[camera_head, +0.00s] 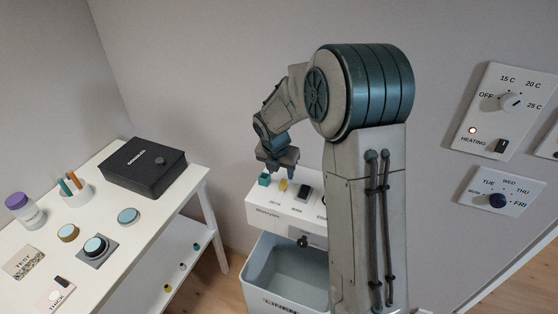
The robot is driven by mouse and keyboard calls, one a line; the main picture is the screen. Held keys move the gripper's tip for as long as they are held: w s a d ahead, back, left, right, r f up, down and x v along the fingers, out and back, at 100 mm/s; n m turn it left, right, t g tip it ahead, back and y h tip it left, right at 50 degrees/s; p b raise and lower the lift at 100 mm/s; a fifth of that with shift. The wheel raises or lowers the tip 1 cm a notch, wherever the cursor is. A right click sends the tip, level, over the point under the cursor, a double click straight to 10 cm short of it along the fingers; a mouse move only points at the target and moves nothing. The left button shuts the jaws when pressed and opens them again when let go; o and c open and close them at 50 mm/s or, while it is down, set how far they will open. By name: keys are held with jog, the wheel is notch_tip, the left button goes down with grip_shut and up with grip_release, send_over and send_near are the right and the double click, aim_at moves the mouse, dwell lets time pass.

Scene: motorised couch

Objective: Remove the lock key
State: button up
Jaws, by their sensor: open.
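My gripper (278,164) is open and empty, pointing down just above the left part of a white panelled unit (262,211). Below the fingers, a small teal piece (264,180) and a small yellow upright piece (283,186) stand on the unit's top. I cannot tell for sure which one is the lock key. The gripper looks apart from both, though the depth is hard to judge. A black switch (303,192) sits to their right. My arm hides the unit's right side.
A grey-blue open bin (262,273) is under the unit, near a black knob (303,242). The white table (135,215) at left holds a black box (146,168), a purple-lidded jar (25,210), a cup and discs. Wall panels with heating (509,102) and day dials (497,200) are right.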

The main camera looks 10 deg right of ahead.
aim_at(283, 182)
jog(key=x, duration=0.7)
jog(key=shift+f, duration=0.25)
grip_shut()
